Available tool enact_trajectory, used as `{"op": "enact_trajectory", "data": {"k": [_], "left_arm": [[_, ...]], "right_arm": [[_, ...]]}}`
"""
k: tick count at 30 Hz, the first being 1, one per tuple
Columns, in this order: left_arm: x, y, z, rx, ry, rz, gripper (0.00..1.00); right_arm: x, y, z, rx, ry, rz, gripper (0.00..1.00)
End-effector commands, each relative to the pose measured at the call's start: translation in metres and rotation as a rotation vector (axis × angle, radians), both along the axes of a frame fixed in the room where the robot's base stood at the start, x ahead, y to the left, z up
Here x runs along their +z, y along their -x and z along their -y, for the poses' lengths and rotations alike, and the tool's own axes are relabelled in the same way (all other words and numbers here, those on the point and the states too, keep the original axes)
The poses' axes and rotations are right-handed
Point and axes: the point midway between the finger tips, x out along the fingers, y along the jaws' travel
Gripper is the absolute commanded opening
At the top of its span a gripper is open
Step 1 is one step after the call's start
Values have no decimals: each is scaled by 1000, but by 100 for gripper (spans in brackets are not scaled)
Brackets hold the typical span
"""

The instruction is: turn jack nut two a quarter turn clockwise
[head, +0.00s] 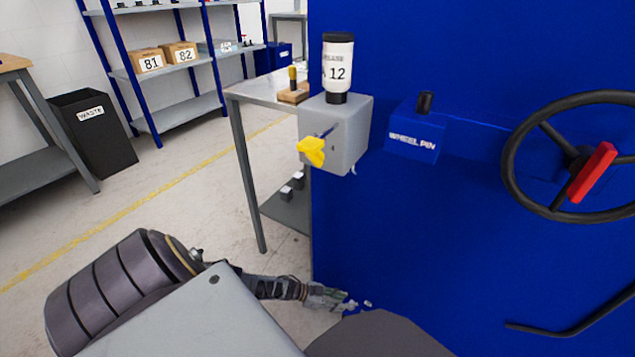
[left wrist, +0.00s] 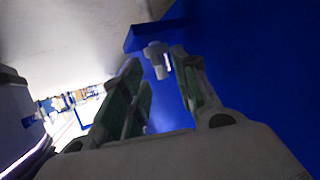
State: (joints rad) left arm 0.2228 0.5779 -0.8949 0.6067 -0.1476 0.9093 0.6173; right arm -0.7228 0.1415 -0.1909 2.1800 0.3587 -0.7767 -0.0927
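In the left wrist view a small pale grey nut-like piece (left wrist: 157,59) hangs just below a blue bracket (left wrist: 150,35). I take it for a jack nut, but no number shows on it. My left gripper (left wrist: 154,60) is open, with its two green-padded fingers on either side of this piece. The piece looks close to the right-hand finger, and a gap shows on its left. Contact cannot be told. In the head view my left gripper (head: 345,303) is low beside the blue machine (head: 440,240), small and partly hard to make out. My right gripper is not in view.
A table (head: 250,92) stands behind. Open floor (head: 180,200) lies left.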

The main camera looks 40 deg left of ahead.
Motion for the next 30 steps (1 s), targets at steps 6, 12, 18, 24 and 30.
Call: {"op": "enact_trajectory", "data": {"k": [6,12,18,24,30], "left_arm": [[7,13,-14,0,1,-1,30],[14,24,-26,-1,0,-1,30],[23,37,-40,-1,0,0,30],[30,49,-53,0,1,0,30],[35,56,-60,-1,2,1,30]], "right_arm": [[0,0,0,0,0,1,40],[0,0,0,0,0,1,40],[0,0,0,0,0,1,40],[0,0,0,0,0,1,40],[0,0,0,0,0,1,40]]}}
